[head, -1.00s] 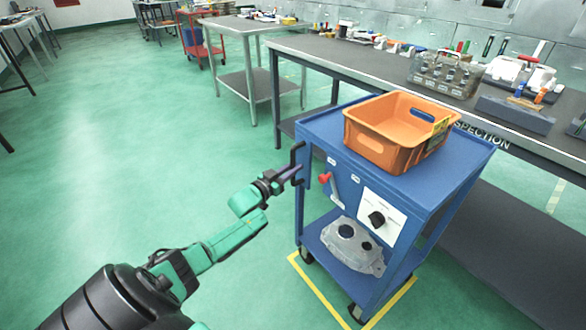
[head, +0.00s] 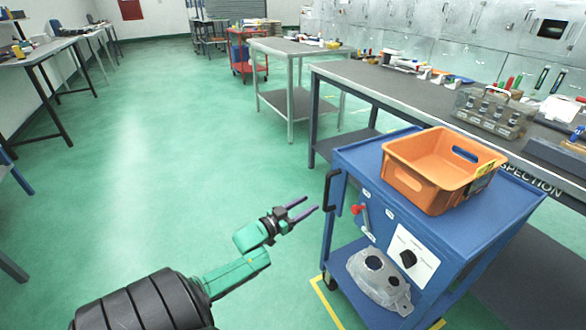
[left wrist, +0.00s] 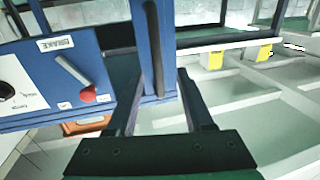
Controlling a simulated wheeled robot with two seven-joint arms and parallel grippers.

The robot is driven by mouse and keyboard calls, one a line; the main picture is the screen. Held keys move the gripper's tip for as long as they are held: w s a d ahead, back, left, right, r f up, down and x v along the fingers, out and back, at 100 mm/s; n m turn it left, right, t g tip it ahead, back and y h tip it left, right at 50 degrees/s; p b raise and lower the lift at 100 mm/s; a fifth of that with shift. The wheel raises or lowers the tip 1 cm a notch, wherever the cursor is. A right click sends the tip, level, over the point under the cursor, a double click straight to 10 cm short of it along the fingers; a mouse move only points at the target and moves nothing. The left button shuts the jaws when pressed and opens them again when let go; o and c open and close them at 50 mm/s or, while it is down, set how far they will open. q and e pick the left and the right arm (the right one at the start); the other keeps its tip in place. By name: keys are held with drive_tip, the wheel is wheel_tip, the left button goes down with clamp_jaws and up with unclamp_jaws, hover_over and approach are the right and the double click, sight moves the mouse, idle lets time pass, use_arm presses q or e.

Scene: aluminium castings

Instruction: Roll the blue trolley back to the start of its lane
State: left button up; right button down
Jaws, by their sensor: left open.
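The blue trolley (head: 365,157) stands at the right in the head view, beside the inspection bench. It has a black upright handle (head: 329,190) on its near left corner and a red-knobbed lever (head: 357,210) on its side panel. My left gripper (head: 311,204) is open and empty, with its fingertips just left of the handle and a small gap between. In the left wrist view the handle (left wrist: 154,45) and blue post lie ahead between the open fingers (left wrist: 160,88), and the red knob (left wrist: 88,95) is at left. My right gripper is not in view.
An orange bin (head: 430,195) sits on the trolley top, and a grey casting (head: 380,280) lies on its lower shelf. A yellow floor line (head: 326,303) runs by the wheels. The inspection bench (head: 400,90) stands behind. Green floor (head: 170,170) at left is clear.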

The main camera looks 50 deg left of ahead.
use_arm(q)
drive_tip(key=s, duration=0.5)
drive_tip(key=shift+s+a+p, duration=0.3)
drive_tip(key=shift+s, duration=0.05)
drive_tip(key=s+d+f+g+y, duration=0.1)
drive_tip(key=s+f+g, duration=0.25)
drive_tip(key=f, duration=0.45)
drive_tip(key=s+d+f+n+g+y, duration=0.15)
drive_tip(key=s+f, duration=0.25)
drive_tip(key=f, duration=0.5)
drive_tip(key=s+f+g, duration=0.3)
drive_tip(key=s+f, duration=0.1)
drive_tip(key=f, duration=0.4)
drive_tip(key=s+d+f+m+g, duration=0.1)
drive_tip(key=s+d+f+g, duration=0.25)
drive_tip(key=s+f, duration=0.25)
drive_tip(key=s+d+f+m+g, duration=0.1)
drive_tip(key=s+d+f+g, duration=0.1)
drive_tip(key=s+d+f, duration=0.4)
drive_tip(key=s+d+f+g, duration=0.2)
drive_tip(key=s+d, duration=0.1)
drive_tip(key=s, duration=0.3)
drive_tip(key=s+d+f+g, duration=0.2)
drive_tip(key=s, duration=0.3)
wheel_tip(320, 180, up, 12)
drive_tip(key=p, duration=1.2)
drive_tip(key=shift+r+m+h, duration=0.2)
drive_tip(key=shift+m+h, duration=0.25)
